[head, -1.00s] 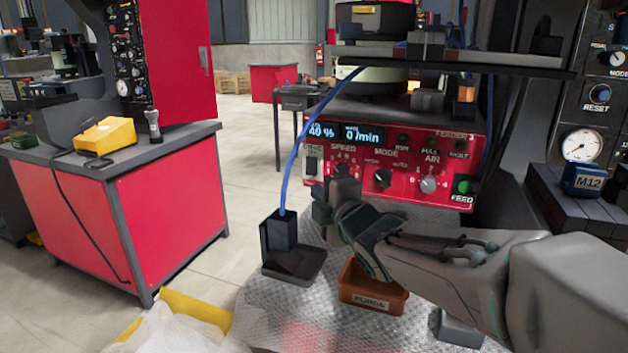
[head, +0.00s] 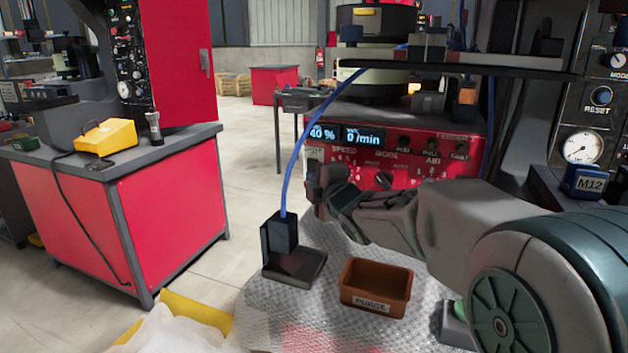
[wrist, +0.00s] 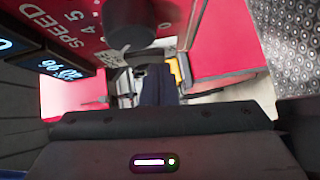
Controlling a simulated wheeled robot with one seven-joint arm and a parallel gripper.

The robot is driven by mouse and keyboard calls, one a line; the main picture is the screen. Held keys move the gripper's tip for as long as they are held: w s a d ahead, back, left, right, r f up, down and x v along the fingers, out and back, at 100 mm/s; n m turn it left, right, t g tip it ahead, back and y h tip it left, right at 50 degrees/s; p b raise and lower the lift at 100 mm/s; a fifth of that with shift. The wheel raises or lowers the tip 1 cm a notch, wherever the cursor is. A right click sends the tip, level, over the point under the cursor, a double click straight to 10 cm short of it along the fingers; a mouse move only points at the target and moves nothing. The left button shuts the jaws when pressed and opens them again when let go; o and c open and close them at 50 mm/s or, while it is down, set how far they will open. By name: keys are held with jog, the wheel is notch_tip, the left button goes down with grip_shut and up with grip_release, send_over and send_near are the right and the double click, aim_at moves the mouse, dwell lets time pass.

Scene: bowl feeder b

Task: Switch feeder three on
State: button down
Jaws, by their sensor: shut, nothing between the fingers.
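Feeder three is the red unit with a control panel (head: 400,150) labelled FEEDER 3, at upper right in the head view. Its displays read 40 % (head: 323,133) and 0 /min (head: 363,136). The lamps along its top look dark. A pale switch plate (head: 314,153) is at the panel's left end; my gripper hides its lower part. My gripper (head: 325,180) is shut and empty, in front of the panel's lower left, by the SPEED area. My arm hides the green FEED button. In the wrist view the SPEED lettering (wrist: 72,28) and 40 % display (wrist: 62,70) are close.
An orange PURGE bin (head: 376,287) and a dark blue holder with a tray (head: 280,237) stand on the silvery mat below. A blue hose (head: 291,165) runs up from the holder, left of my gripper. A blue M12 box (head: 583,181) is at right.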

jog(key=shift+w+f+b, duration=0.1)
jog(key=shift+w+b, duration=0.05)
jog(key=shift+b, duration=0.8)
jog(key=s+d+f+b, duration=0.1)
jog(key=s+d+b, duration=0.1)
jog(key=s, duration=1)
jog(key=shift+s+d+f, duration=0.2)
jog(key=shift+s+d, duration=0.15)
jog(key=shift+d, duration=0.15)
